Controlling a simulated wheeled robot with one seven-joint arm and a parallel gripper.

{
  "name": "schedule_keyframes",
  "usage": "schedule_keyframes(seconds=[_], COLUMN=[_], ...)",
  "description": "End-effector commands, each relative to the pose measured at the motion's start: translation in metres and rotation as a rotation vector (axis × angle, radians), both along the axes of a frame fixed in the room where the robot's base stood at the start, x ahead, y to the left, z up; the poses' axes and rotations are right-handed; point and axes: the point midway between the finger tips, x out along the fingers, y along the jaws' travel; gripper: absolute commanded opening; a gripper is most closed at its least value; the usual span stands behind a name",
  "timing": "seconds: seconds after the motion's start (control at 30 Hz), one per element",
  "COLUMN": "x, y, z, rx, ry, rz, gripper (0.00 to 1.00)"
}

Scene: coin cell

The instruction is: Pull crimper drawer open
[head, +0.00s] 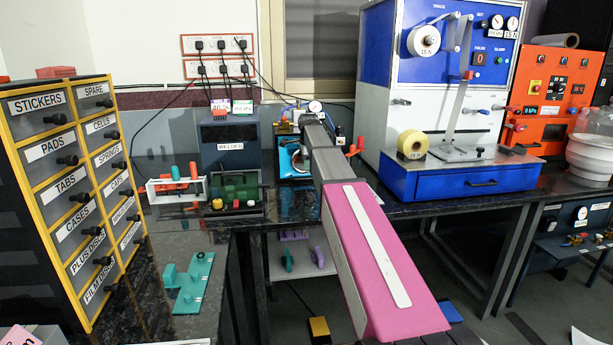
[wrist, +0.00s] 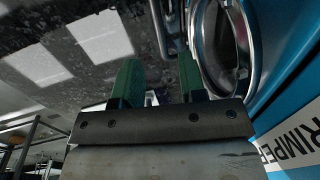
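The crimper (head: 293,158) has a light blue face and stands at the back middle of the bench, partly covered by my arm in the head view. In the wrist view its blue body (wrist: 285,95) fills the right side, with part of its label and a round metal-rimmed opening. My gripper (wrist: 158,78) shows two green fingers standing apart with a gap between them, beside the opening. Thin metal bars (wrist: 162,28) lie just beyond the fingers; I cannot tell whether they are the drawer's handle. The drawer is not clearly visible. In the head view my gripper is hidden behind my arm.
A dark welder (head: 230,150) stands left of the crimper, with a rack of red and green tools (head: 178,188) beside it. A labelled drawer cabinet (head: 75,180) is at the left. A blue machine with a drawer (head: 470,183) stands right. The black benchtop (wrist: 110,65) is glossy.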

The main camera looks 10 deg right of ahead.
Motion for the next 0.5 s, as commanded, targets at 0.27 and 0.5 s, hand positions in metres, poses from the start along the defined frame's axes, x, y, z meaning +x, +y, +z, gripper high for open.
schedule_keyframes(seconds=[0.27, 0.5], x=[0.009, 0.012], y=[0.0, 0.0], z=[-0.044, -0.06], rx=[0.0, 0.0], ry=[0.001, -0.002], rz=[0.0, 0.0], gripper=[0.38, 0.38])
